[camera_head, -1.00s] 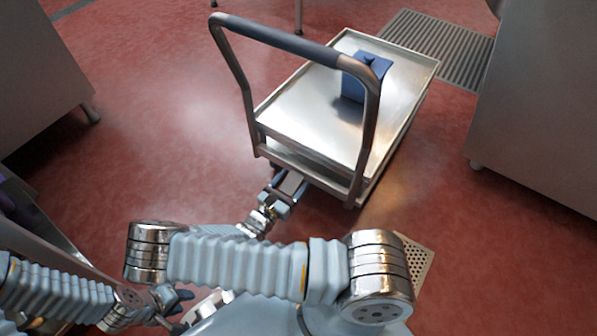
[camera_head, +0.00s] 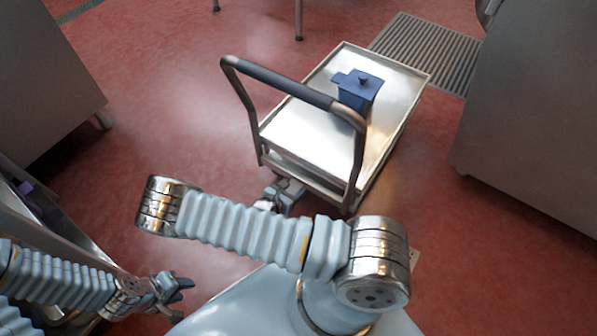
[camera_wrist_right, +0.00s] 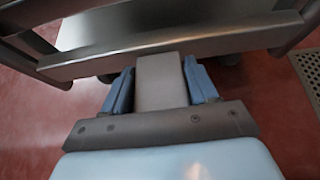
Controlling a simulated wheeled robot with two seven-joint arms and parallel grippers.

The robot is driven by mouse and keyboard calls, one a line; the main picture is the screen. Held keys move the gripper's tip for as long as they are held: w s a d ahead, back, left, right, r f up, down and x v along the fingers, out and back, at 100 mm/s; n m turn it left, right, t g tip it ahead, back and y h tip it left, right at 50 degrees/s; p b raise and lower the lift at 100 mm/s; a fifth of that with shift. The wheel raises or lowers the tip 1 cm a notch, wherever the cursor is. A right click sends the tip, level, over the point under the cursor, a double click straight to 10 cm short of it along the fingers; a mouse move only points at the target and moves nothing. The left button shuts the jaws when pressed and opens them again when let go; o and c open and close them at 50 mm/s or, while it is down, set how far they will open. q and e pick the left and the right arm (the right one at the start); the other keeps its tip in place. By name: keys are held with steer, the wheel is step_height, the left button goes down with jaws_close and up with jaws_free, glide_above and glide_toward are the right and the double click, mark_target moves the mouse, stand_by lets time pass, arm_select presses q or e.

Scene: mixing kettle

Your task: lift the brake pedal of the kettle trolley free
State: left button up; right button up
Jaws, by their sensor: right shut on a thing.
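The steel kettle trolley (camera_head: 300,140) stands ahead with its handle (camera_head: 290,84) toward me. The brake pedal (camera_wrist_right: 160,82), a flat grey tab below the trolley's near edge, sits between the two blue fingers of my right gripper (camera_wrist_right: 161,88) in the right wrist view. The fingers are shut on its sides. In the head view my right gripper (camera_head: 284,190) is low at the trolley's near end, partly behind my forearm; the pedal is hard to make out there. My left gripper (camera_head: 180,297) is at the lower left, open and empty, away from the trolley.
A blue lidded container (camera_head: 358,90) stands on the trolley top. Steel cabinets stand at the left (camera_head: 45,75) and right (camera_head: 535,110). A floor grate (camera_head: 428,52) lies behind the trolley. Red floor (camera_head: 150,110) is clear on both sides of the trolley.

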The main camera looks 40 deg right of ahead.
steer(key=o, duration=0.8)
steer(key=shift+b, duration=0.55)
steer(key=shift+c, duration=0.2)
steer(key=o, duration=0.4)
steer(key=shift+c, duration=0.2)
steer(key=shift+r, duration=0.1)
steer(key=shift+s+a+r, duration=0.1)
steer(key=shift+a+r, duration=0.1)
steer(key=shift+a, duration=0.15)
steer(key=p+v, duration=0.2)
steer(key=v, duration=0.3)
steer(key=shift+a+r+p, duration=0.15)
steer(key=shift+a+p, duration=0.05)
steer(key=shift+p, duration=0.1)
steer(key=shift+s+a+r, duration=0.1)
steer(key=shift+s+a, duration=0.1)
steer(key=shift+a, duration=0.05)
arm_select(q)
step_height(320, 180, up, 3)
steer(key=shift+f, duration=0.15)
